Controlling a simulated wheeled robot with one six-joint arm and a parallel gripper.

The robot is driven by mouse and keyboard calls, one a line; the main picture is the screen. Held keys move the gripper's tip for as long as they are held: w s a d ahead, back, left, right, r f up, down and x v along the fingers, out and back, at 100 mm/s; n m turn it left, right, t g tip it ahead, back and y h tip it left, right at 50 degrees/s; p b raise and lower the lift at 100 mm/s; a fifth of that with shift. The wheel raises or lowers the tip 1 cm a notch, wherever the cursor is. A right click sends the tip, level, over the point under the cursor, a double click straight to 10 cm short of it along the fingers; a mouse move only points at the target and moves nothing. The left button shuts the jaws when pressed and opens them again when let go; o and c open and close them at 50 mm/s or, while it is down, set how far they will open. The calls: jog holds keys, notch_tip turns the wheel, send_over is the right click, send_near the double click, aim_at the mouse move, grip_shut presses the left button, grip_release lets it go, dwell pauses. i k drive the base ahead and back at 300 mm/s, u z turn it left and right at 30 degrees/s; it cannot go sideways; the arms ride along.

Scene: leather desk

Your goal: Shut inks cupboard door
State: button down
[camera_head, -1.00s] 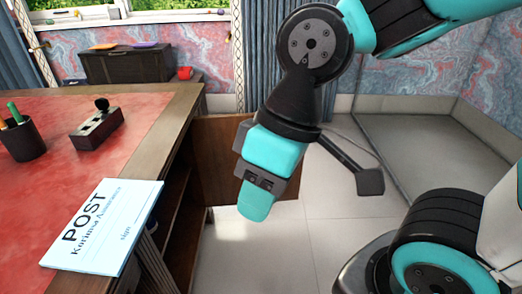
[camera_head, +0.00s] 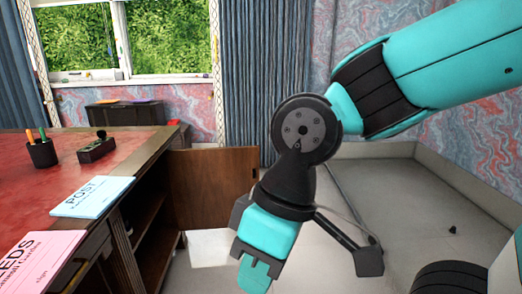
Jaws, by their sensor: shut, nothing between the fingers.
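The inks cupboard door (camera_head: 215,190) is a brown wooden panel standing open at the desk's right side. It sticks out to the right from the far side of the cupboard opening. The open cupboard (camera_head: 150,215) shows a shelf inside, in shadow. My gripper (camera_head: 254,278) is shut and empty, pointing down, in front of the door's right edge and to its right in the picture. It overlaps the lower right part of the door in this view. I cannot tell whether it touches the door.
The desk (camera_head: 35,178) has a red leather top with a blue POST card (camera_head: 92,197), a pink card (camera_head: 40,262), a pen cup (camera_head: 42,153) and a dark block (camera_head: 97,150). A low dark cabinet (camera_head: 125,115) stands behind.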

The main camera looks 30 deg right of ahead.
aim_at(207, 184)
jog(key=z, duration=0.5)
jog(key=i, duration=0.55)
jog(key=z, duration=0.45)
jog(key=i, duration=1.65)
jog(key=u, duration=0.55)
